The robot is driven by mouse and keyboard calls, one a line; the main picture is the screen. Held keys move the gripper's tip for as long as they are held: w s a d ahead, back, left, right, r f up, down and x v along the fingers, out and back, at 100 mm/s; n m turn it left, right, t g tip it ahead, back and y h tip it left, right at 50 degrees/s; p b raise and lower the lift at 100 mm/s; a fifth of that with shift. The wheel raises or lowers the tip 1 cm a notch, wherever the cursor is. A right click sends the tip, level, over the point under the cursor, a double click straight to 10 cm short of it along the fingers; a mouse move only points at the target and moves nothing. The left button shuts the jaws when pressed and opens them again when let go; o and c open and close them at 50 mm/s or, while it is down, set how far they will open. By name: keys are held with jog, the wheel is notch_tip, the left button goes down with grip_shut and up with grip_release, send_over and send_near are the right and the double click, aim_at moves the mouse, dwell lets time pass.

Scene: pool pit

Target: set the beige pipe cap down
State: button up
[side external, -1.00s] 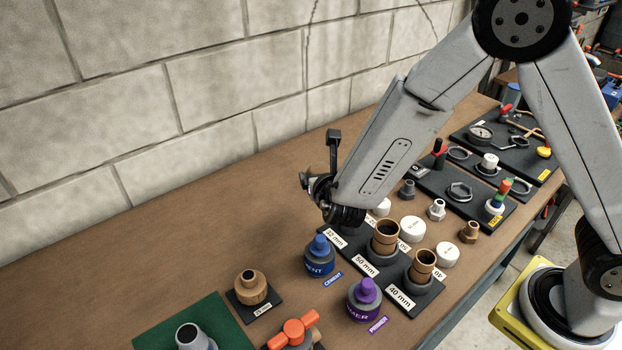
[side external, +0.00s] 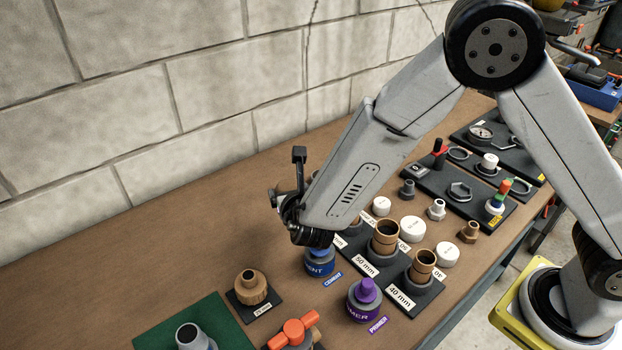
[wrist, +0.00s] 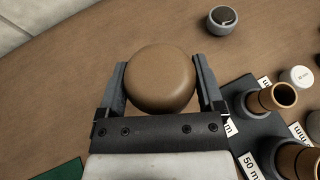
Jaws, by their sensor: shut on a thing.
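The beige pipe cap (wrist: 160,79) is a smooth, round, tan-brown piece held between the two fingers of my gripper (wrist: 160,62) in the wrist view. A finger presses on each side of it. Brown tabletop shows around it, and the height of the cap above the table is hard to tell. In the side external view my gripper (side external: 284,197) is over the table, behind the blue cement can (side external: 320,262). It is mostly hidden by my wrist there, and the cap cannot be made out clearly.
A black board with brown pipe stubs (side external: 385,238) and size labels stands right of my gripper, with white caps (side external: 412,229) behind. A purple primer can (side external: 364,298), a brown fitting (side external: 250,287) and a green mat (side external: 215,325) are nearer. The table's left and back are bare.

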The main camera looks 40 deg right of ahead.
jog(key=w+a+f, duration=0.1)
jog(key=w+f, duration=0.2)
jog(key=w, duration=0.3)
send_over(259, 219)
jog(key=f, duration=0.4)
jog(key=shift+s+f, duration=0.25)
jog(key=shift+f, duration=0.2)
jog(key=shift+w+f, duration=0.1)
jog(key=shift+w, duration=0.05)
jog(key=shift+w+f, duration=0.1)
jog(key=shift+f, duration=1.6)
jog(key=shift+f, duration=0.15)
jog(key=o, duration=1)
